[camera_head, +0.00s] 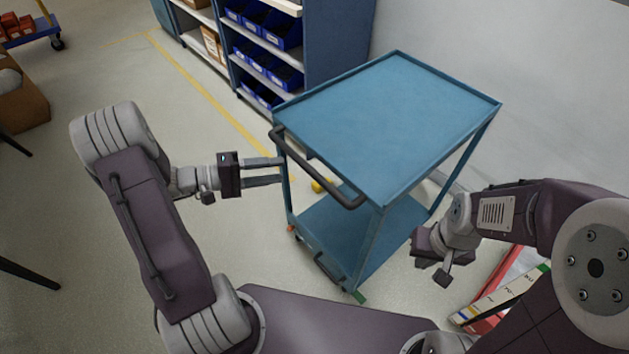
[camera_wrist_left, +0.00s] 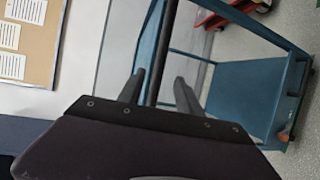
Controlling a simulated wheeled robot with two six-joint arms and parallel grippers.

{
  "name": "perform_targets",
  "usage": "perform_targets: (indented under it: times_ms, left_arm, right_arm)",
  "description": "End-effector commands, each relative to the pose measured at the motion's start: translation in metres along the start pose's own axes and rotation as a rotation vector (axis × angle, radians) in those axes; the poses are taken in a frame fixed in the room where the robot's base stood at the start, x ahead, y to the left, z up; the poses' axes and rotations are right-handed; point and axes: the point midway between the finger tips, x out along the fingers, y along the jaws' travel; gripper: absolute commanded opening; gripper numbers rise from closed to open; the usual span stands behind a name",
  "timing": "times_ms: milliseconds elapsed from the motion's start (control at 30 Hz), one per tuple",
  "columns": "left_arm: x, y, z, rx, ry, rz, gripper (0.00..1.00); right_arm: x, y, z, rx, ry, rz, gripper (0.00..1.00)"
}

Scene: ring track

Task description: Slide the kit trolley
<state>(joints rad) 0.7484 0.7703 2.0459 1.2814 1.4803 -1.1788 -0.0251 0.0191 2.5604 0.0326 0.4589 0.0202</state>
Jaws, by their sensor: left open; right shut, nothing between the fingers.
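The blue kit trolley (camera_head: 395,120) stands upright ahead of me, with a flat empty top, a lower shelf (camera_head: 335,230) and a dark bar handle (camera_head: 335,188) on its near-left side. My left gripper (camera_head: 281,170) is open at the handle's left part, beside the trolley's near-left post. In the left wrist view the dark handle bar (camera_wrist_left: 162,50) runs between the open fingers (camera_wrist_left: 158,95); I cannot tell whether they touch it. My right gripper (camera_head: 428,262) is shut and empty, off the trolley's near-right corner.
Shelving with blue bins (camera_head: 280,28) stands behind the trolley at the left, with a wall to its right. A yellow line (camera_head: 205,90) crosses the open floor at left. A red object (camera_head: 510,270) lies under my right arm. A trolley with red items (camera_head: 28,38) is far left.

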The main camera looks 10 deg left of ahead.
Motion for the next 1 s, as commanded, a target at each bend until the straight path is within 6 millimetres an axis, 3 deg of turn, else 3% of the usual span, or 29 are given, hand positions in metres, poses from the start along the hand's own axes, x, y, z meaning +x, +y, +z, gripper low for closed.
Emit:
perform_targets:
  times_ms: [133, 233, 600, 967, 1000]
  left_arm:
    - [-0.003, 0.001, -0.002, -0.001, 0.011, -0.001, 0.41]
    - [0.007, 0.0, -0.001, -0.002, 0.006, -0.002, 0.41]
    - [0.078, 0.0, 0.0, -0.002, 0.004, -0.003, 0.41]
    - [0.088, 0.0, -0.001, -0.002, 0.007, -0.003, 0.41]
    - [0.088, 0.0, -0.001, -0.002, 0.008, -0.003, 0.33]
  right_arm:
    - [-0.001, 0.0, 0.0, 0.0, 0.001, 0.0, 0.0]
    - [0.001, 0.0, 0.0, 0.0, 0.001, 0.0, 0.0]
    - [0.007, 0.0, 0.001, 0.0, 0.001, 0.0, 0.0]
    - [0.007, 0.0, 0.001, 0.0, 0.001, 0.0, 0.0]
    - [0.007, 0.0, 0.001, 0.0, 0.001, 0.0, 0.0]
